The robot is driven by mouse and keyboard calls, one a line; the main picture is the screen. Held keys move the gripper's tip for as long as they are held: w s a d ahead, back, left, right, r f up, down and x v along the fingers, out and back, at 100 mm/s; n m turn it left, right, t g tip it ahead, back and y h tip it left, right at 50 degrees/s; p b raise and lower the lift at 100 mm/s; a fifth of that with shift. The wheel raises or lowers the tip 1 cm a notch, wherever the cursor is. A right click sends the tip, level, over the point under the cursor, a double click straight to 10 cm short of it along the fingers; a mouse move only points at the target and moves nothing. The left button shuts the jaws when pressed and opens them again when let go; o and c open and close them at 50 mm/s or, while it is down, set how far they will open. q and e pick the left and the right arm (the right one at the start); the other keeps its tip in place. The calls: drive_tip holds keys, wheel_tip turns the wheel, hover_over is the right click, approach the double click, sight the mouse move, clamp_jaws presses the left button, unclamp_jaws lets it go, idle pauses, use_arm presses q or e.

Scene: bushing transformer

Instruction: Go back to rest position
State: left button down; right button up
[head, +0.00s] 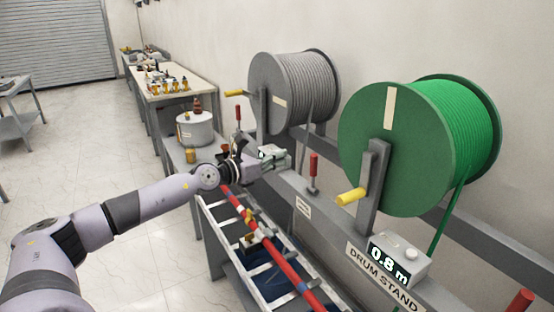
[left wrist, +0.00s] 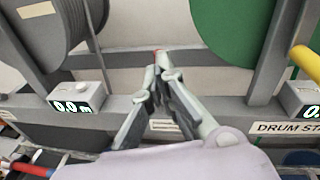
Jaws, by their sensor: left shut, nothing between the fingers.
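My left gripper (head: 278,161) reaches in from the left and hovers in front of the drum stand (head: 330,212), between the grey drum and the green drum. In the left wrist view its fingers (left wrist: 160,72) are closed together with nothing between them. Behind the fingertips in that view is a red handle tip (left wrist: 156,52), mostly hidden. In the head view a red-handled lever (head: 313,168) stands to the right of the gripper. My right gripper is in neither view.
A grey cable drum (head: 290,95) and a green cable drum (head: 385,150) with a yellow crank (head: 350,196) stand close by. A counter (head: 402,257) reads 0.8 m. A ladder rack with a red pole (head: 272,250) lies below the arm. Open floor (head: 130,255) is at the left.

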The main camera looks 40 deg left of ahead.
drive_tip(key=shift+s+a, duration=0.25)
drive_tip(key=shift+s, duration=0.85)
